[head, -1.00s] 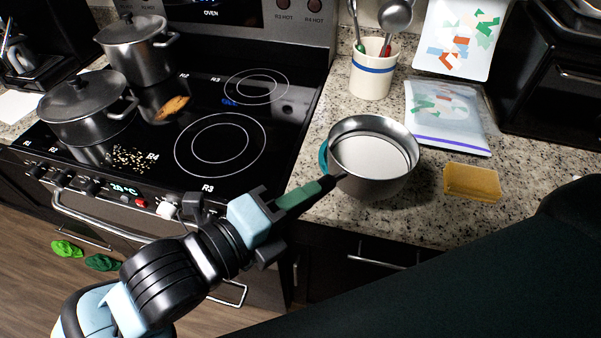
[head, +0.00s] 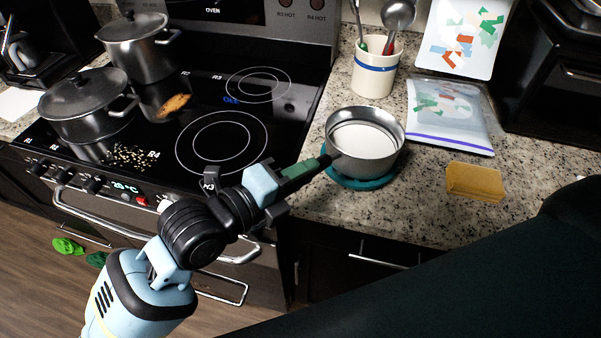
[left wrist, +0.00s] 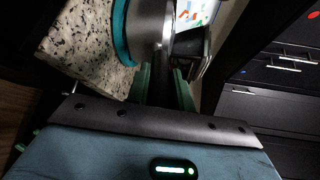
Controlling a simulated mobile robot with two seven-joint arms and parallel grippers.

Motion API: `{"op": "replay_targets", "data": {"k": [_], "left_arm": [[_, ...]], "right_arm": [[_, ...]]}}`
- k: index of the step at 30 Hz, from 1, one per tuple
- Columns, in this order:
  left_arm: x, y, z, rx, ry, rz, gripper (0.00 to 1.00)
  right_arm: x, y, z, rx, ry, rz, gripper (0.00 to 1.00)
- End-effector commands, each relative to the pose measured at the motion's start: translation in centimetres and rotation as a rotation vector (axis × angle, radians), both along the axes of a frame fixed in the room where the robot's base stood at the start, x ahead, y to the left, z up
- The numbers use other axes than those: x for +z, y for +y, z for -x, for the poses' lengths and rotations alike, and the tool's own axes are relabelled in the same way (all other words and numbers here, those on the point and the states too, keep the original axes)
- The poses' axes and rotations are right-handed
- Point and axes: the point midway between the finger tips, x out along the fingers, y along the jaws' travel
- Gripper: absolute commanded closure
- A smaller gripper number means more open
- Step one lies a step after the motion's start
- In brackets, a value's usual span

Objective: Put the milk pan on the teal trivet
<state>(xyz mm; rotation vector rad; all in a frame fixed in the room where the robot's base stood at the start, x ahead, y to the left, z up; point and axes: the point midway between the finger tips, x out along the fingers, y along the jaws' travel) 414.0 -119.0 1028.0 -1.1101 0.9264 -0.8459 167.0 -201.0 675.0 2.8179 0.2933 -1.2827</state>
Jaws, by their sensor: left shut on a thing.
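The milk pan (head: 368,155) is a steel pan with a pale inside and a dark handle, upright over the teal trivet (head: 352,184). The trivet lies on the counter near its front edge and shows below the pan at the front and left. My left gripper (head: 310,165) is shut on the pan's handle, left of the pan. In the left wrist view the pan's side (left wrist: 148,28) is close against the trivet (left wrist: 121,38). I cannot tell whether the pan's base touches it. My right gripper is not in view.
A yellow sponge (head: 475,182) lies right of the pan. Bare counter lies between pan and sponge.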

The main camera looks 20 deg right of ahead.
Motion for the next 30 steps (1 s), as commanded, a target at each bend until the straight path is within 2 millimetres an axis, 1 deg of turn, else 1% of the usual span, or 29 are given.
{"op": "replay_targets", "data": {"k": [8,13,14,18,19,26,30], "left_arm": [[0.21,-0.04,0.00,-0.001,-0.008,0.010,1.00],[-0.19,-0.04,-0.01,-0.001,-0.007,0.009,1.00],[-0.55,0.00,0.00,0.000,-0.001,0.001,0.76],[-0.48,-0.01,0.00,0.000,-0.002,0.002,0.58],[-0.48,-0.01,0.00,-0.001,-0.002,0.001,0.56],[-0.48,-0.01,0.01,-0.001,-0.002,0.001,0.56],[-0.06,0.16,0.06,0.000,-0.004,0.001,0.56]], "right_arm": [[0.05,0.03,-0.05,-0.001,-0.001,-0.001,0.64],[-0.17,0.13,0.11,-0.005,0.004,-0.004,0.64],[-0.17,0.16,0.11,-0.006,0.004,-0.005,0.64],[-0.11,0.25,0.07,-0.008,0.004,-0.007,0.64],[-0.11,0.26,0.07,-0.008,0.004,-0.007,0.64],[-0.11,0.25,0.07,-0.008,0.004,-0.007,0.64],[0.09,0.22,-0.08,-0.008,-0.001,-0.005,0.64]]}}
